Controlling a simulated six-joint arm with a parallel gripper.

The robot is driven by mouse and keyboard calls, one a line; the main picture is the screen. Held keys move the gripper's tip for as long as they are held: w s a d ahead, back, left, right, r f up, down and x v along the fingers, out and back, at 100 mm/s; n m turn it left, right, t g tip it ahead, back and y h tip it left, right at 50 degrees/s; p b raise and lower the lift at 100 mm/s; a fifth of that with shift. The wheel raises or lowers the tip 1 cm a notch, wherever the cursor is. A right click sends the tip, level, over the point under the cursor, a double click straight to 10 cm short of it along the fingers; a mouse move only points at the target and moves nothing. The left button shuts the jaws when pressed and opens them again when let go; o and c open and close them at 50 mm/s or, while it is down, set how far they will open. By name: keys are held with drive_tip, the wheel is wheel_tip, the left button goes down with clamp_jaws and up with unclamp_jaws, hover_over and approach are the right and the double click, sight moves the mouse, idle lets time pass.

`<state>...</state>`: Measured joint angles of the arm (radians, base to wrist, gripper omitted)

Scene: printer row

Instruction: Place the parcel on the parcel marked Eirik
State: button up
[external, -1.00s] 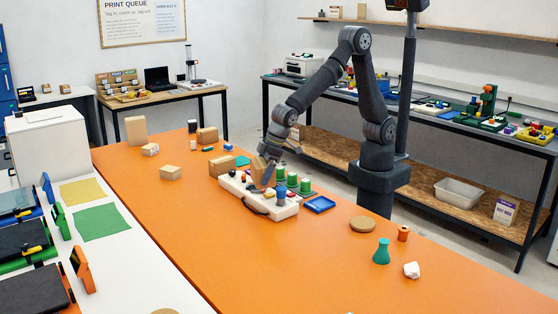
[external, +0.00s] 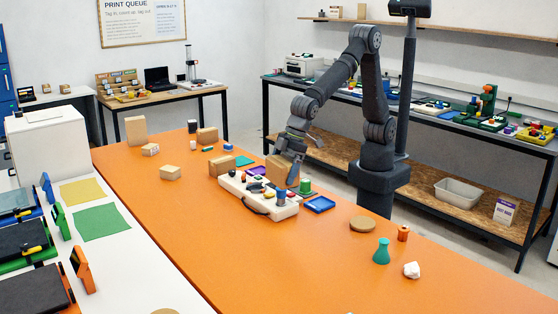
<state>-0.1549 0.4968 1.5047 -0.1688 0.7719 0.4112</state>
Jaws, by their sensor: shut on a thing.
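My gripper (external: 292,176) is shut on a brown parcel (external: 277,168). It holds the parcel just behind the white board with coloured parts (external: 258,196). Whether the parcel touches anything below is hard to tell. Other brown parcels stand on the orange table: a tall one (external: 136,130), one at the back (external: 207,135), a small one with a pale top (external: 150,150), a small one nearer the front (external: 171,173), and one beside the white board (external: 222,165). No name is readable on any parcel, so I cannot tell which is marked Eirik.
A blue tray (external: 319,205), a green cylinder (external: 305,186) and a purple piece (external: 257,170) lie near my gripper. A round brown disc (external: 362,224), a teal flask shape (external: 381,251) and an orange spool (external: 403,233) stand to the right. The table's front middle is clear.

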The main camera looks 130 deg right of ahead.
drive_tip(key=n, duration=0.2)
hover_over(288, 243)
drive_tip(key=s, duration=0.2)
drive_tip(key=f, duration=0.1)
drive_tip(key=shift+y, duration=0.3)
wheel_tip(288, 243, down, 12)
drive_tip(key=shift+w+f, duration=0.1)
drive_tip(key=shift+f, duration=2)
drive_tip(key=shift+f, duration=0.2)
drive_tip(key=o, duration=0.7)
drive_tip(key=shift+o, duration=0.2)
drive_tip(key=v, duration=1.2)
drive_tip(key=shift+r, duration=0.2)
